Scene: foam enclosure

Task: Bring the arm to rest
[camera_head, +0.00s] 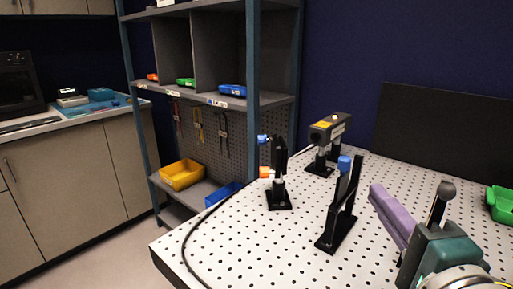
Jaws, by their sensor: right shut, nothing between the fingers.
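My right gripper (379,195) comes in from the lower right corner, over the perforated table. Its body is dark teal, and the long purple part reaching up and left from it appears to be its fingers. The fingers are shut with nothing between them. The gripper is to the right of a black angled mount (341,214); I cannot tell how high it is above the table. The rest of my right arm is mostly cut off by the frame's edge. My left gripper is not in view.
On the perforated table (235,240) stand a black post mount (279,180) and a boxy yellow-topped device (330,127). A green bin (500,204) is at far right. A shelf rack (252,100) stands behind left.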

